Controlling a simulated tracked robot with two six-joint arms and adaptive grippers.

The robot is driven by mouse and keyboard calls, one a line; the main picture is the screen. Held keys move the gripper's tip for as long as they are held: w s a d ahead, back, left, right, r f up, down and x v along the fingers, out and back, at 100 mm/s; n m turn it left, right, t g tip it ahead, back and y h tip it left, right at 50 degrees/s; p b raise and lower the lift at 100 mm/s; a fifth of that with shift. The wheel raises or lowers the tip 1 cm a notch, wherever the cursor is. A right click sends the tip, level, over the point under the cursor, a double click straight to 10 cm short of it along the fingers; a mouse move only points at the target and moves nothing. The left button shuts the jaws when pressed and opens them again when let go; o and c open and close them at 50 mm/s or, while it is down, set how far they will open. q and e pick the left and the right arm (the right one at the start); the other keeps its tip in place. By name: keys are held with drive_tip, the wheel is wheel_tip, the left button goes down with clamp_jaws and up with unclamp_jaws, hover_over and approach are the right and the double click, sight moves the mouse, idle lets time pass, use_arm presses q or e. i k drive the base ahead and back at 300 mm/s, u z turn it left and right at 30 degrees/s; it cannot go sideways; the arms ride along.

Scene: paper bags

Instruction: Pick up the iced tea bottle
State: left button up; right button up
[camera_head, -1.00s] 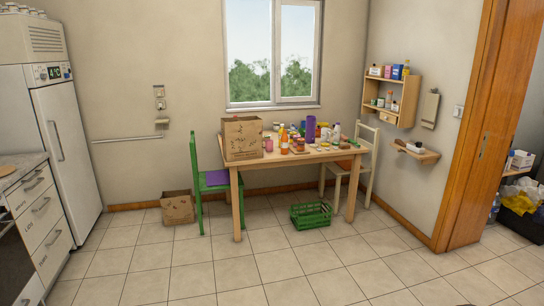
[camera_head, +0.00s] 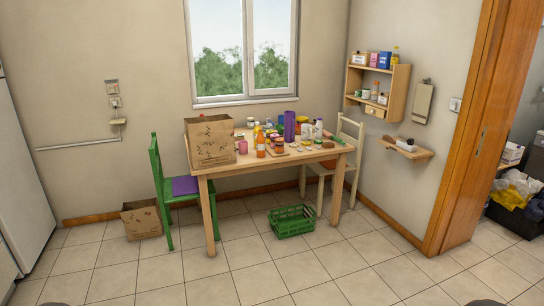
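A wooden table (camera_head: 225,168) stands under the window with many bottles, jars and small items on it. An orange bottle (camera_head: 260,146) stands upright near its front edge, just right of a large paper bag (camera_head: 211,141). It may be the iced tea bottle, but its label is too small to read. A yellowish bottle (camera_head: 395,57) stands on top of the wall shelf (camera_head: 398,92). Neither of my grippers is in view.
A green chair (camera_head: 160,180) stands at the table's left and a pale wooden chair (camera_head: 350,150) at its right. A green crate (camera_head: 293,222) and another paper bag (camera_head: 142,219) are on the floor. The tiled floor (camera_head: 240,280) in front is clear.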

sight(260, 139)
drive_tip(key=z, duration=0.05)
drive_tip(key=i, duration=2.85)
drive_tip(key=u, duration=0.4)
drive_tip(key=i, duration=1)
drive_tip(key=u, duration=0.25)
